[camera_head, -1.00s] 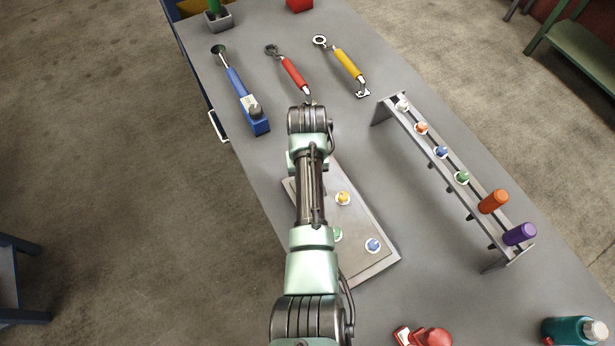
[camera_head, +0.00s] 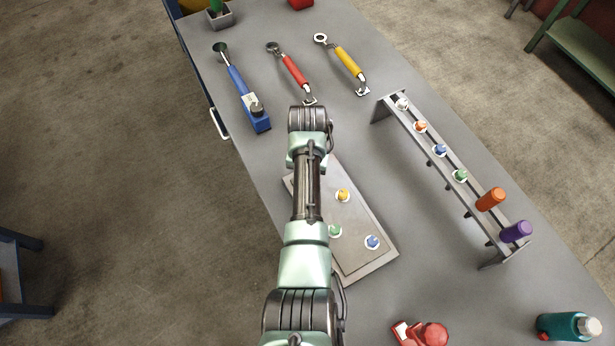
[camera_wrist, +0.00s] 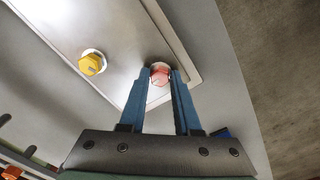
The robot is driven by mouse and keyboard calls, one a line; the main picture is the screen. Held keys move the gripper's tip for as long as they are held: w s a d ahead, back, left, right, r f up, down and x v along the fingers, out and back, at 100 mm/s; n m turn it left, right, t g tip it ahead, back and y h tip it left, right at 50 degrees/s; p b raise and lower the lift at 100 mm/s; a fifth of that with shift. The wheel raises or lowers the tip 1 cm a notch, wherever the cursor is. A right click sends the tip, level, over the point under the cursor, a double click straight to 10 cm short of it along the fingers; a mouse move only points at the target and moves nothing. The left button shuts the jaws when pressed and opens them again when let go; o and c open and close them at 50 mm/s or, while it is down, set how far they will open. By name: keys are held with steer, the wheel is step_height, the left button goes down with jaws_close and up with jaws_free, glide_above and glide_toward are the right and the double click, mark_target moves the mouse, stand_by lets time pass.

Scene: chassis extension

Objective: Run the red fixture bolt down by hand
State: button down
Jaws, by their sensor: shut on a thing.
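The red fixture bolt (camera_wrist: 159,76) sits at a corner of the grey fixture plate, between the two blue fingertips of my gripper (camera_wrist: 160,82) in the wrist view. The fingers are shut on its head, and a pale washer shows behind it. The fixture plate (camera_head: 372,268) lies on the bench in the head view. My arm hides the red bolt and my gripper there. A yellow bolt (camera_wrist: 92,63) stands near the red one in the wrist view. It also shows in the head view (camera_head: 342,195), with a green bolt (camera_head: 335,230) and a blue bolt (camera_head: 372,241).
A raised rack (camera_head: 385,108) with several coloured bolts and two handles stands right of the plate. A blue tool (camera_head: 237,82), a red-handled wrench (camera_head: 293,70) and a yellow-handled wrench (camera_head: 347,62) lie beyond. A red object (camera_head: 428,334) and a teal bottle (camera_head: 566,326) stand at front right.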

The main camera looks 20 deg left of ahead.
steer(key=shift+w, duration=0.1)
steer(key=c, duration=0.6)
jaws_free()
step_height(320, 180, up, 13)
steer(key=b, duration=0.1)
stand_by(0.3)
